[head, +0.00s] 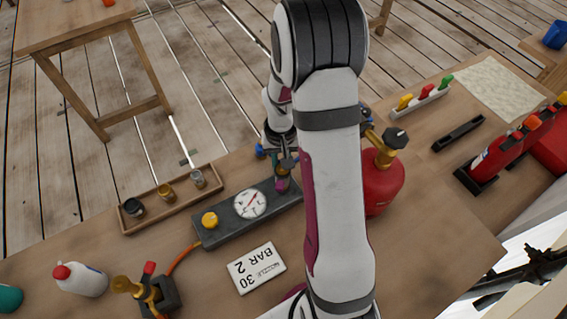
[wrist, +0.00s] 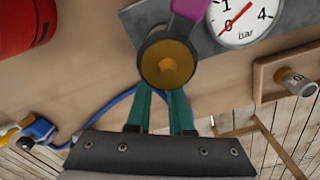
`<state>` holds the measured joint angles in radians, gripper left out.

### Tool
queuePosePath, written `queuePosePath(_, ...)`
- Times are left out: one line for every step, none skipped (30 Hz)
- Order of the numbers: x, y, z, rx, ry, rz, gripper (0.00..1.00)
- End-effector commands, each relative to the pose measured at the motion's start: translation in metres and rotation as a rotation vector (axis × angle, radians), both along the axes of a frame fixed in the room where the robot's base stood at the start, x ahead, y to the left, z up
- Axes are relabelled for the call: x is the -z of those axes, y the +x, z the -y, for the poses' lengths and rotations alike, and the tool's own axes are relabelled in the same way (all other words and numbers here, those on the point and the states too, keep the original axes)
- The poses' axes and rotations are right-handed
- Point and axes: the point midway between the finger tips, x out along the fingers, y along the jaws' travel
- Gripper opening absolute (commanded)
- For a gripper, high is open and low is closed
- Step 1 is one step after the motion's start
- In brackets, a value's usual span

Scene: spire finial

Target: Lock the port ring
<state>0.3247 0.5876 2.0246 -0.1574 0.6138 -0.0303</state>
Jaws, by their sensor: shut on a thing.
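The port ring (wrist: 150,42) is a grey round collar with a purple tab (wrist: 190,8), at the end of the dark gauge block (wrist: 205,35). A round dark-rimmed piece with a brass centre (wrist: 167,64) faces the wrist camera in front of it. My gripper (wrist: 160,92) has teal fingers shut on the ring, one on each side; their tips are partly hidden behind the round piece. In the head view the purple tab (head: 282,185) shows below my gripper (head: 278,160) at the block's right end. My arm hides part of this area.
A tray (head: 150,219) with three small nozzles lies behind the gauge block. A red cylinder (head: 383,185) stands close on the right. A brass fitting (head: 143,292) and white bottle (head: 82,280) stand front left.

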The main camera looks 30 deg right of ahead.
Motion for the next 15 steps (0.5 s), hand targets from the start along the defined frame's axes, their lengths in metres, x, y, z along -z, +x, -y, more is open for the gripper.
queuePosePath(0.0002, 0.0005, -0.0002, -0.01, 0.0, 0.001, 0.0)
queuePosePath(0.0002, 0.0006, -0.0004, -0.016, 0.0, 0.001, 0.0)
queuePosePath(0.0002, 0.0008, -0.0006, -0.021, 0.0, 0.001, 0.0)
queuePosePath(0.0002, 0.0008, -0.0007, -0.024, 0.0, 0.001, 0.0)
queuePosePath(0.0002, 0.0007, -0.0009, -0.026, 0.0, 0.001, 0.0)
queuePosePath(0.0002, 0.0008, -0.001, -0.029, 0.0, 0.001, 0.0)
queuePosePath(0.0002, 0.0008, -0.001, -0.03, 0.0, 0.001, 0.0)
queuePosePath(0.0002, 0.0009, -0.0011, -0.031, 0.0, 0.001, 0.0)
queuePosePath(0.0002, 0.0009, -0.0011, -0.032, 0.0, 0.001, 0.0)
queuePosePath(0.0002, 0.0009, -0.0012, -0.033, 0.0, 0.001, 0.0)
queuePosePath(0.0002, 0.0009, -0.0012, -0.033, 0.0, 0.001, 0.0)
queuePosePath(0.0002, 0.0009, -0.0012, -0.032, 0.0, 0.001, 0.0)
queuePosePath(0.0002, 0.001, -0.0013, -0.032, 0.0, 0.001, 0.0)
queuePosePath(0.0002, 0.0009, -0.0014, -0.032, 0.0, 0.001, 0.0)
queuePosePath(0.0002, 0.0009, -0.0014, -0.032, 0.0, 0.001, 0.0)
